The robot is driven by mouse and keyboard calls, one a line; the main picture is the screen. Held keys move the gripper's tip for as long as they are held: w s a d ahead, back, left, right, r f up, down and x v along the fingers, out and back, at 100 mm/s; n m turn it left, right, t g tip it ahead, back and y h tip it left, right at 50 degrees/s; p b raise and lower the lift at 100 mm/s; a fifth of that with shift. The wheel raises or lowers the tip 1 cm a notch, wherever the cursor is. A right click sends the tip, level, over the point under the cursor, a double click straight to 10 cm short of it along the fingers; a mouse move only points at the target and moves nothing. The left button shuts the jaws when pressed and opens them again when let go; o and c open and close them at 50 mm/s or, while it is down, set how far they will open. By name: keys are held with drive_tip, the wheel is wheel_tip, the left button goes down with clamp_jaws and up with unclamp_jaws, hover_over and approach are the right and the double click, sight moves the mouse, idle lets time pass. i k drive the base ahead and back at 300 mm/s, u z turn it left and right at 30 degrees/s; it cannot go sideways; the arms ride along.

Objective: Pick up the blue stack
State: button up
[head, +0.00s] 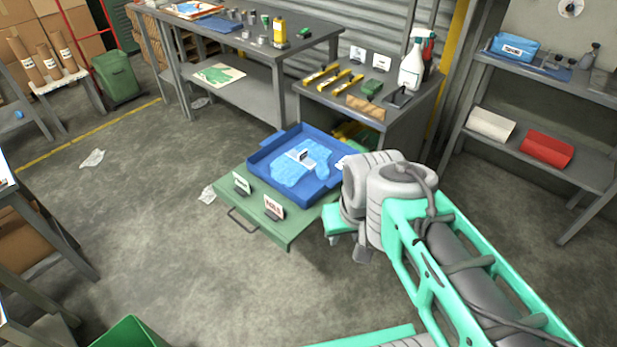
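The blue stack (292,171) looks like thin, light blue film gloves lying flat in a dark blue tray (262,160). A small card or clip (303,156) stands on it. The tray rests on a green pulled-out drawer (250,216) at the centre of the head view. My gripper (348,240) is at the drawer's right edge, to the right of the tray and apart from the stack. My arm's wrist hides part of the gripper and the tray's right side. I cannot make out the fingers' gap.
Two small label cards (274,206) stand on the drawer's front part. A grey cabinet (395,125) with a spray bottle (414,66) and yellow tools is behind. A workbench (250,50) stands at the back, a shelf (560,150) at right. The floor to the left is mostly open, with crumpled scraps.

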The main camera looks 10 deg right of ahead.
sight(294, 165)
drive_tip(key=u, duration=0.55)
drive_tip(key=i, duration=0.95)
drive_tip(key=u, duration=0.9)
drive_tip(key=i, duration=0.4)
drive_tip(key=u, duration=0.15)
